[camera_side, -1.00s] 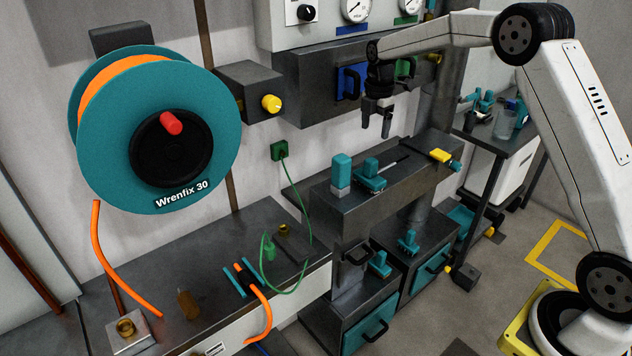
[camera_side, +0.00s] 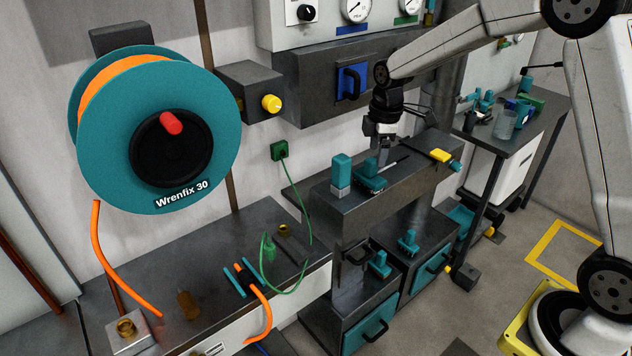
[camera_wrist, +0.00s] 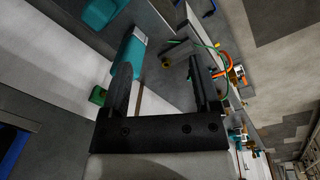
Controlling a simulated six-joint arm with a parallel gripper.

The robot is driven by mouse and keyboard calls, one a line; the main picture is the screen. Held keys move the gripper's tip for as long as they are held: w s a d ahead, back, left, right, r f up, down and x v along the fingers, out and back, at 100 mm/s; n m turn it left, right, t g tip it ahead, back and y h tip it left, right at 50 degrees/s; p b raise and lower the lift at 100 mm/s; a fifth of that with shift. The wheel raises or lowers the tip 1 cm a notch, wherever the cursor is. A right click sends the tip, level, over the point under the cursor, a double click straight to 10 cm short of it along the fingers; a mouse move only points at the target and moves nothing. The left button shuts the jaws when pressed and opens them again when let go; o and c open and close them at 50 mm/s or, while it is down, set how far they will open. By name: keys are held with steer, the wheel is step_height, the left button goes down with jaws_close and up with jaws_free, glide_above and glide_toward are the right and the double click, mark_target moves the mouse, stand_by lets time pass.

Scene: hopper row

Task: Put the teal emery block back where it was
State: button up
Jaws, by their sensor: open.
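The teal emery block (camera_side: 342,168) appears to be the upright teal piece with a light grey foot on the dark shelf (camera_side: 345,203). In the wrist view, the block (camera_wrist: 130,55) is just beyond the tip of the left finger. My gripper (camera_side: 383,158) points down over the shelf, to the right of the block and close to a teal clamp-like piece (camera_side: 368,180). In the wrist view, my gripper (camera_wrist: 158,70) has its fingers wide apart with nothing between them. The block is outside the fingers. In the side view, the clamp-like piece partly hides the fingertips.
A thin rod-like tool (camera_side: 398,160) and a yellow piece (camera_side: 440,156) lie further right on the shelf. A green plug (camera_side: 279,150) is on the wall behind. A lower bench (camera_side: 215,265) carries a green cable and small parts. A large teal reel (camera_side: 100,150) hangs at left.

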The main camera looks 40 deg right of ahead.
steer(key=s+a+f+m, duration=0.1)
steer(key=s+a+m, duration=0.1)
steer(key=s+m, duration=0.2)
steer(key=s+a+f+m+t, duration=0.1)
steer(key=s+a+f+m, duration=0.1)
steer(key=s, duration=0.7)
steer(key=s+a+f+m, duration=0.1)
steer(key=s+a+m, duration=0.2)
steer(key=s+m, duration=0.2)
steer(key=shift+s+a+f+m+t, duration=0.15)
steer(key=shift+s+a+m+t, duration=0.2)
steer(key=shift+s, duration=0.3)
